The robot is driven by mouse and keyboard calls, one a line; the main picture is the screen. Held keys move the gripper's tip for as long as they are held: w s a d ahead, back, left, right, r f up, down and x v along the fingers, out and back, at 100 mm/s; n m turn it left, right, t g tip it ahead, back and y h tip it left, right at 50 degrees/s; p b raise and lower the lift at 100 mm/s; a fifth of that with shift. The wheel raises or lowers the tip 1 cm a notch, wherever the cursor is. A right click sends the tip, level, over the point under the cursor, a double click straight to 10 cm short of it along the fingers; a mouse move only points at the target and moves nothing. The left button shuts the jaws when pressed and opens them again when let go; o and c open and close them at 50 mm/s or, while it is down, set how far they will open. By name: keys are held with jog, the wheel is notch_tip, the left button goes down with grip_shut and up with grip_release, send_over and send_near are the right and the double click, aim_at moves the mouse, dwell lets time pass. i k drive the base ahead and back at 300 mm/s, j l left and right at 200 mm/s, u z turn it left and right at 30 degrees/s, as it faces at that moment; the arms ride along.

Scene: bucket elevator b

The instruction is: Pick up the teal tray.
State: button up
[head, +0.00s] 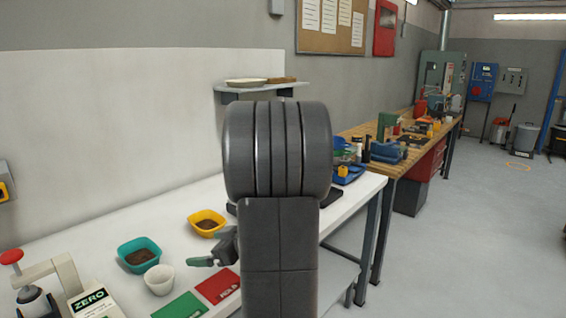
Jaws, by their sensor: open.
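The teal tray (124,258), a small open dish with dark brown granular stuff in it, sits on the white bench at the lower left. My gripper (201,261) is partly hidden behind my own arm. It shows to the right of the teal tray, apart from it, over the bench. Its jaws are open, and nothing shows between them.
A white cup (160,281) stands close to the teal tray at its lower right. A yellow tray (207,218) with brown stuff is behind. Green (178,306) and red (217,287) cards lie in front. A device marked ZERO (88,303) stands at left.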

aim_at(140, 255)
jog(key=i+l, duration=0.9)
jog(key=l, duration=0.25)
jog(key=i+l+u, duration=0.1)
jog(key=u, duration=1.95)
